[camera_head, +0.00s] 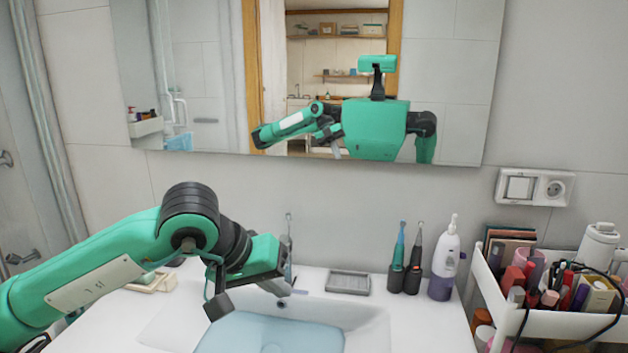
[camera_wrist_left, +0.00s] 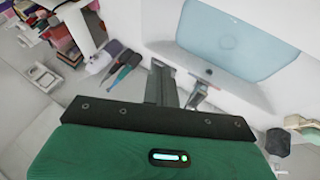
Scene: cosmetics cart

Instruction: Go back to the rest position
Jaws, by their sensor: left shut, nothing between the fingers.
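My left gripper (camera_head: 282,287) hangs over the back left part of the sink, near the faucet, with its arm coming in from the left. Its fingers are together and hold nothing. My right gripper is not in direct view.
A grey soap dish (camera_head: 348,282), two electric toothbrushes (camera_head: 397,270) and a white-purple bottle (camera_head: 444,262) stand behind the sink. A white cart (camera_head: 560,324) full of cosmetics is at right. A mirror (camera_head: 455,90) covers the wall and reflects me. A beige dish (camera_head: 152,283) lies left.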

